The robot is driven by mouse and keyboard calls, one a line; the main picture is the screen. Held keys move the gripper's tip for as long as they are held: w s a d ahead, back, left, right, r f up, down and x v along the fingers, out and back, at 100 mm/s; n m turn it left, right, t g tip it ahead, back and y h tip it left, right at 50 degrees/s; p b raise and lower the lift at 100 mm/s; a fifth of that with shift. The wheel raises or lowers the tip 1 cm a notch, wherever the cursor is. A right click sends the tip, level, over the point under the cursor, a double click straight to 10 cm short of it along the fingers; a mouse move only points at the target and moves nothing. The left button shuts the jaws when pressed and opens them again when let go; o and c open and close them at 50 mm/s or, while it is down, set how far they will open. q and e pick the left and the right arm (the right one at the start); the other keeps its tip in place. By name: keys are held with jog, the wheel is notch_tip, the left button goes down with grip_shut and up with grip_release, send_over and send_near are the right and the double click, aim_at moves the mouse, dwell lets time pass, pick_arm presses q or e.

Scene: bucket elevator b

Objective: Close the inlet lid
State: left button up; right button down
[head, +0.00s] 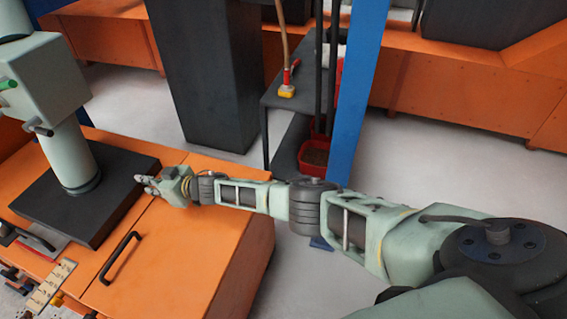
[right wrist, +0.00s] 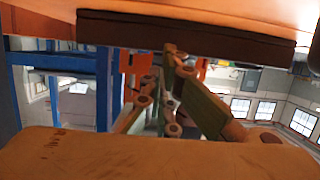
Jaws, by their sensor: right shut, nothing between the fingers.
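My right gripper (head: 150,185) reaches in from the right on a stretched arm. It is shut and empty, over or beside the orange cabinet top (head: 185,222), close to the right edge of a black plate (head: 112,208). Touching or apart cannot be told. In the right wrist view its fingers (right wrist: 165,98) appear below a dark slab edge (right wrist: 185,30). No part can be surely identified as the inlet lid. A black bar handle (head: 120,258) lies on the orange cabinet. My left gripper is not in view.
A pale green machine column (head: 70,155) stands on the black plate. Small tools (head: 30,240) lie at the left edge. A blue post (head: 357,90), a dark pillar (head: 205,75) and a grey stand (head: 300,95) are behind my arm. Grey floor lies right of the cabinet.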

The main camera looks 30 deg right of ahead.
jog(key=shift+s+d, duration=0.1)
jog(key=shift+s, duration=0.1)
dwell(0.6)
jog(key=v, duration=1.1)
jog(key=shift+s+d, duration=0.15)
jog(key=shift+s, duration=0.1)
